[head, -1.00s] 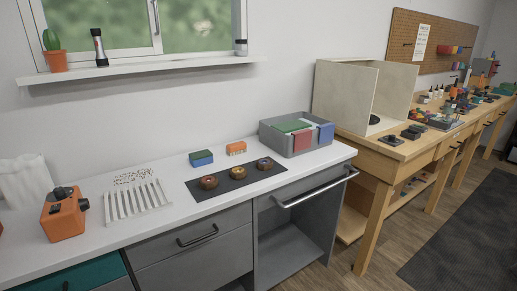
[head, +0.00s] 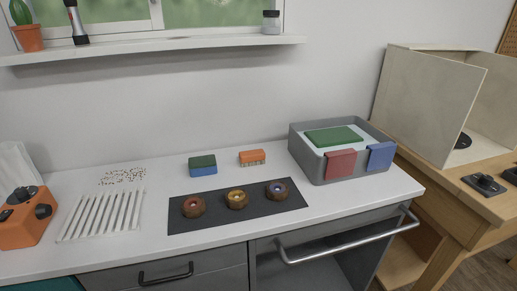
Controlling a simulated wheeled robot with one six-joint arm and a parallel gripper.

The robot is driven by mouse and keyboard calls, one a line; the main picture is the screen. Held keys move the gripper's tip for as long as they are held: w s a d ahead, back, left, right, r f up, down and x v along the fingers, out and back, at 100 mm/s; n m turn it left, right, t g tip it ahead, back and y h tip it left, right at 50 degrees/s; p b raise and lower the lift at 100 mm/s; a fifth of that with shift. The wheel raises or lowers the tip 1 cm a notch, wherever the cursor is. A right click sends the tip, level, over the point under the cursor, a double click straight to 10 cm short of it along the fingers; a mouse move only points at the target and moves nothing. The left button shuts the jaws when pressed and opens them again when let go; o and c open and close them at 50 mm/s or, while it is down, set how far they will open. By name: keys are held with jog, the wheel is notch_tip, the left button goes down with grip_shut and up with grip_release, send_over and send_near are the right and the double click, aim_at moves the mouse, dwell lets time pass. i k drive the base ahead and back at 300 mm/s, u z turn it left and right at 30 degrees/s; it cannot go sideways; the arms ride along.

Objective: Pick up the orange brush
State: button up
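The orange brush (head: 252,157) lies on the white counter (head: 330,210), toward the back. It is a small orange block with pale bristles along its lower front edge. It sits just right of a green and blue sponge (head: 203,165) and behind a dark mat, apart from both. Nothing covers it. My gripper is not in view.
A white rack (head: 102,215), scattered bits (head: 123,176) and an orange device (head: 25,218) are left. A shelf (head: 180,43) runs above.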

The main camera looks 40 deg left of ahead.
aim_at(250, 157)
jog(key=u, duration=0.3)
jog(key=i, duration=0.75)
jog(key=u, duration=1.2)
jog(key=i, duration=0.75)
jog(key=u, duration=0.75)
